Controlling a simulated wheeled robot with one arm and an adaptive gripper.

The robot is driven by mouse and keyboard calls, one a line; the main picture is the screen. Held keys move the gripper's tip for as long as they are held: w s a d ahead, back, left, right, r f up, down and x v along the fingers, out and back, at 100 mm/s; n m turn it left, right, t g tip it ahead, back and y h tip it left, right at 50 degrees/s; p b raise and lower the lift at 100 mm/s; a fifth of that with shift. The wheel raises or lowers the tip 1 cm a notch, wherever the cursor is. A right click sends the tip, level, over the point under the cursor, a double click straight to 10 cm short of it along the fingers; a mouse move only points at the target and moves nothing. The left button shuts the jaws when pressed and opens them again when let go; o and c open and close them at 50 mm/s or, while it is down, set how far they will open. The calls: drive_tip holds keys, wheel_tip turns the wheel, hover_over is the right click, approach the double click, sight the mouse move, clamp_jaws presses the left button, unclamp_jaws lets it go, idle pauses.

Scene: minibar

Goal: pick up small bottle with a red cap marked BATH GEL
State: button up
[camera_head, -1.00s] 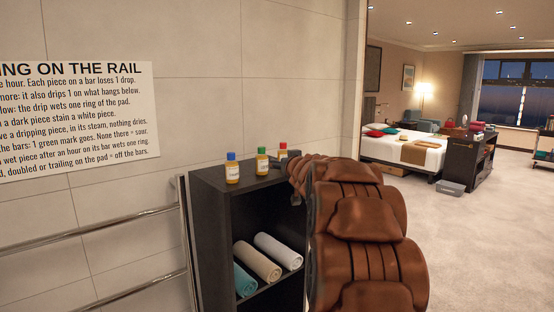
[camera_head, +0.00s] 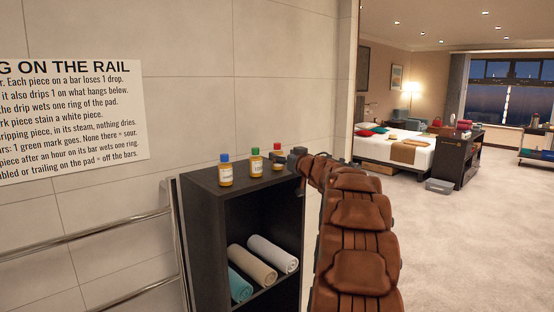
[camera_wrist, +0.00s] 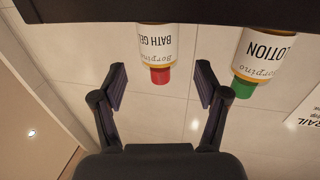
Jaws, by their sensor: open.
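The small bottle with a red cap (camera_wrist: 158,52) marked BATH GEL shows in the wrist view, upside down in the picture, its red cap between the finger tips. In the head view the red-capped bottle (camera_head: 277,153) stands at the right of a row on the dark shelf unit's top, partly hidden by my gripper (camera_head: 297,158). My gripper (camera_wrist: 160,82) is open in the wrist view, with one finger on each side of the bottle's cap end and a gap on both sides. Nothing is held.
A green-capped LOTION bottle (camera_wrist: 258,58) stands close beside, just beyond one finger. A blue-capped bottle (camera_head: 226,172) is farther left on the dark shelf unit (camera_head: 205,212). Rolled towels lie in the shelf below. A metal rail (camera_head: 100,228) runs along the wall at left.

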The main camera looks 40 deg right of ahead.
sight(280, 154)
drive_tip(key=shift+p+x, duration=0.4)
drive_tip(key=shift+x, duration=1.85)
drive_tip(key=shift+c, duration=0.4)
drive_tip(key=c, duration=1.2)
drive_tip(key=shift+r+p, duration=0.8)
drive_tip(key=shift+r, duration=0.9)
drive_tip(key=shift+s+r, duration=0.1)
drive_tip(key=v, duration=0.5)
drive_tip(key=a+r+b+v, duration=0.1)
drive_tip(key=v, duration=0.4)
drive_tip(key=a+b+v, duration=0.1)
drive_tip(key=v, duration=0.4)
drive_tip(key=shift+a+r, duration=0.2)
drive_tip(key=shift+a, duration=0.05)
